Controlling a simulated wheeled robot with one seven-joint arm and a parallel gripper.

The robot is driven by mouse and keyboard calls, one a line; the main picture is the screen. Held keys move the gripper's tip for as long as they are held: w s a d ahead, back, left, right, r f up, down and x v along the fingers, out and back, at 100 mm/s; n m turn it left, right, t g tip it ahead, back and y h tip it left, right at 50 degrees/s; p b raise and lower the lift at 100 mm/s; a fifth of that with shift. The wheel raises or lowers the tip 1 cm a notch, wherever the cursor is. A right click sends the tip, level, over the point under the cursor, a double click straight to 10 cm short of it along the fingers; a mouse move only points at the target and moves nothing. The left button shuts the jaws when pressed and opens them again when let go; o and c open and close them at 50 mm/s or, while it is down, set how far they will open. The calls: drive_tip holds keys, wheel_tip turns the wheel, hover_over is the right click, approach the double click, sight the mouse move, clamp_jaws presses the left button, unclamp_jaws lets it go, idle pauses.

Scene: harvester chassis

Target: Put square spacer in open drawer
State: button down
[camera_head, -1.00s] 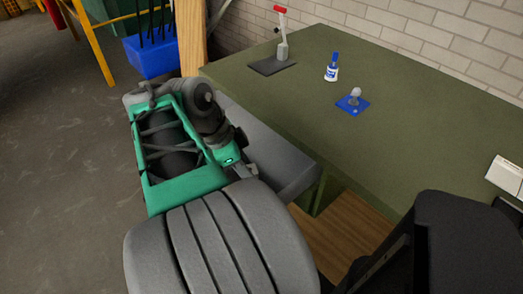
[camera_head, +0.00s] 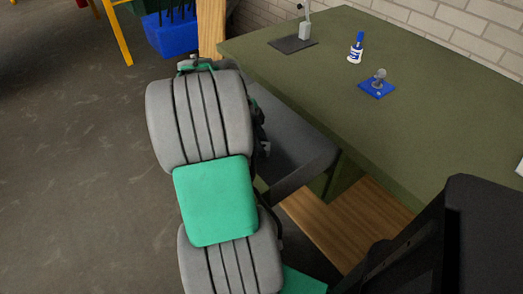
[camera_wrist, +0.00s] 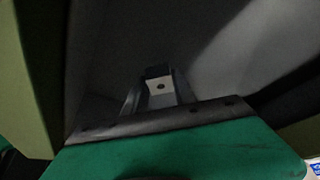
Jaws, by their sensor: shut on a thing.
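My gripper (camera_wrist: 158,95) shows in the wrist view beyond its green housing. In the head view my arm hides the gripper and spacer. The grey open drawer (camera_head: 300,155) juts out from under the green table, just right of my arm. Dark grey surfaces (camera_wrist: 110,50) fill most of the wrist view around the gripper and look like the drawer. I cannot tell how far the spacer is from them.
The green table (camera_head: 420,125) carries a blue-capped bottle (camera_head: 355,50), a blue plate with a grey knob (camera_head: 377,84), and a dark plate with an upright handle (camera_head: 293,44). A blue bin (camera_head: 172,38) stands at the back left. Wooden boards (camera_head: 345,225) lie below the table edge.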

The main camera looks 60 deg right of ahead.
drive_tip(key=shift+f, duration=1.45)
drive_tip(key=shift+f+b, duration=0.1)
drive_tip(key=shift+b, duration=0.2)
drive_tip(key=c, duration=1)
unclamp_jaws()
drive_tip(key=shift+r, duration=0.3)
drive_tip(key=p+v, duration=0.3)
drive_tip(key=v, duration=0.8)
drive_tip(key=shift+w+a+r+p, duration=0.1)
drive_tip(key=shift+w+r+p, duration=0.1)
drive_tip(key=shift+r+p, duration=0.1)
